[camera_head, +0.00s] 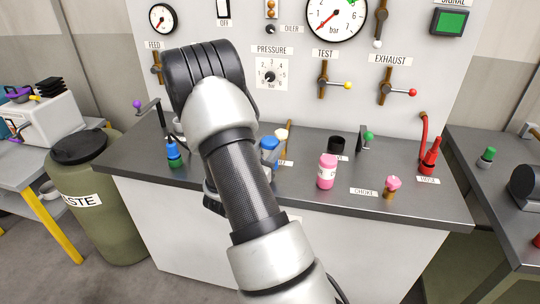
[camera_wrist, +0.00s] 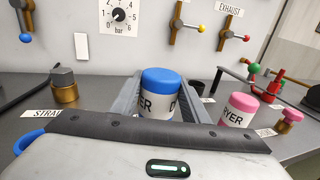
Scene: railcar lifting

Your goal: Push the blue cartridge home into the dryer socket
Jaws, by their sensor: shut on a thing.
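The blue cartridge (camera_wrist: 160,80) has a blue cap and a white band with dark letters. In the wrist view it stands between the two grey fingers of my gripper (camera_wrist: 158,92), which is shut on it. Its lower end is hidden behind the gripper body. In the head view the blue cartridge (camera_head: 270,145) shows just right of my forearm, over the bench; my arm hides most of the gripper. I cannot make out the dryer socket under the cartridge, or how deep the cartridge sits. A black open cup (camera_head: 337,145) stands to its right.
A pink cartridge (camera_head: 327,172) stands on the bench (camera_head: 420,196) to the right. Beyond it are a pink-topped knob (camera_head: 392,187) and a red fitting (camera_head: 430,157). A brass fitting (camera_wrist: 65,86) is left of the fingers. The gauge panel (camera_head: 300,108) rises behind.

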